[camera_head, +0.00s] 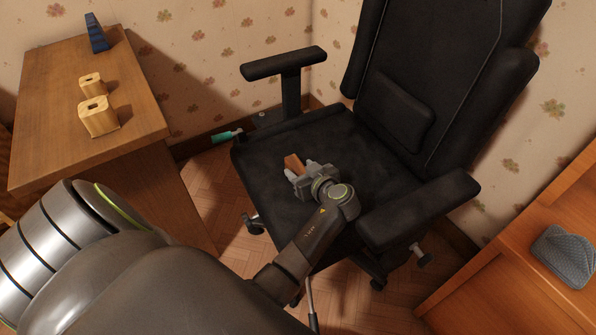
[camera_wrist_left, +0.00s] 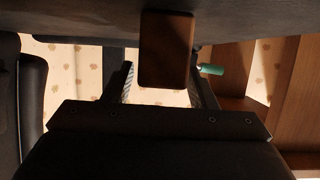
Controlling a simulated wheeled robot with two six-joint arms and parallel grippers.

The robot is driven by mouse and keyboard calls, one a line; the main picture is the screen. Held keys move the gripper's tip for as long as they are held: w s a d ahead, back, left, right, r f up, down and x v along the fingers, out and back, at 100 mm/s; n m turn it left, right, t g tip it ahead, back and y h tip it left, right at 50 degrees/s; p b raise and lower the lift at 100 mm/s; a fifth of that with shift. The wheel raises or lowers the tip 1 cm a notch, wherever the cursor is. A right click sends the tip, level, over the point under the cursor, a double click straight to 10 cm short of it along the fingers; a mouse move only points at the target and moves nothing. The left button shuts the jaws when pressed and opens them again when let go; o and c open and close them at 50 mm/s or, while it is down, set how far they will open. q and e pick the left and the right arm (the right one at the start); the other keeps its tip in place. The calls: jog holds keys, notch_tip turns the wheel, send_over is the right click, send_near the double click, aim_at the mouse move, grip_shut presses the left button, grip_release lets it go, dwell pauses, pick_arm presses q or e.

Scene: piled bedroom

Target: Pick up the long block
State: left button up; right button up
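A reddish-brown wooden block (camera_head: 294,163), the likely long block, is on the black office chair's seat (camera_head: 268,152). In the left wrist view the block (camera_wrist_left: 166,48) shows as a dark brown rectangle at the top centre. My left gripper (camera_head: 302,174) is low over the seat beside the block, with its fingers towards it. In the wrist view the fingers (camera_wrist_left: 162,85) are apart, one on each side of the block's lower part. A gap shows at the left finger; contact at the right finger is unclear. My right gripper is not in view.
The chair's armrests (camera_head: 284,62) and backrest (camera_head: 432,60) surround the seat. A wooden desk (camera_head: 50,110) at left holds two pale wooden pieces (camera_head: 98,117) and a blue object (camera_head: 96,33). A green cylinder (camera_head: 226,136) lies beyond the seat. A grey object (camera_head: 566,257) is at right.

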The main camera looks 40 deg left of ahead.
pick_arm(q)
jog(key=c, duration=0.9)
